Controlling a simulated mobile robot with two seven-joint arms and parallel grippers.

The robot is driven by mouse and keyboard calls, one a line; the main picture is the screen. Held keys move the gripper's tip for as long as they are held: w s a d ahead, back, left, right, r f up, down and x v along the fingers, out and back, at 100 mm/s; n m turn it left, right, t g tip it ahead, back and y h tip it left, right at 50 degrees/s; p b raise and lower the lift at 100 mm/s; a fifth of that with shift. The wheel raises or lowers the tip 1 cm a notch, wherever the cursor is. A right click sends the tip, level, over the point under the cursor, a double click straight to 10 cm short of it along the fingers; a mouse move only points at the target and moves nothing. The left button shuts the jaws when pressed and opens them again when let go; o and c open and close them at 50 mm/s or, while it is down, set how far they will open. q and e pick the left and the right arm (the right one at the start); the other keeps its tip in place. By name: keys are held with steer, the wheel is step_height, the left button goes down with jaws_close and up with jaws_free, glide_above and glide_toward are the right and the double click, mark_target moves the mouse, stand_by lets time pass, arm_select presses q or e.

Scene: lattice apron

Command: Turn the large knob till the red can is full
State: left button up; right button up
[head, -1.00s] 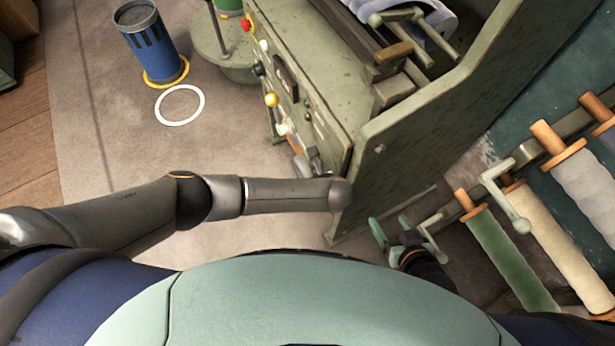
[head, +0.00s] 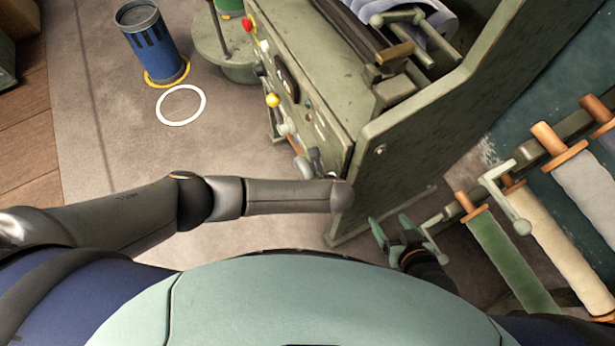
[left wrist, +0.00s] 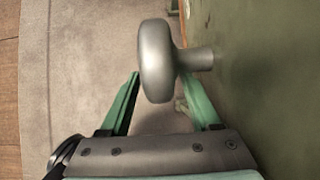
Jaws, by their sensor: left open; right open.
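A large grey metal knob (left wrist: 156,60) shows in the left wrist view, on a short stem that runs right towards the green panel (left wrist: 265,80). My left gripper (left wrist: 161,80) is open. Its green fingers lie on either side of the knob head, which overlaps their tips; I cannot tell whether they touch it. In the head view the left forearm ends by the machine's near corner, and that gripper's fingers cannot be made out. My right gripper (head: 391,230) is open and empty beside the machine's end panel. No red can can be made out.
The green machine (head: 335,120) has a yellow-topped lever (head: 273,100) and a red button (head: 248,23). A blue can (head: 150,45) stands left, by a white floor ring (head: 181,86). Yarn rollers (head: 510,260) crowd the right. Open floor lies left of the machine.

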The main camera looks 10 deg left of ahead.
arm_select(q)
steer(key=p+v, duration=0.3)
steer(key=v, duration=0.9)
steer(key=shift+r+p, duration=0.2)
steer(key=shift+p, duration=0.15)
arm_select(e)
steer(key=shift+s+d+r+h, duration=0.2)
steer(key=shift+s+d+r, duration=0.15)
steer(key=shift+d+r, duration=0.2)
steer(key=shift+s+d+r+h, duration=0.2)
steer(key=shift+s+d+r, duration=0.1)
steer(key=shift+d+r, duration=0.15)
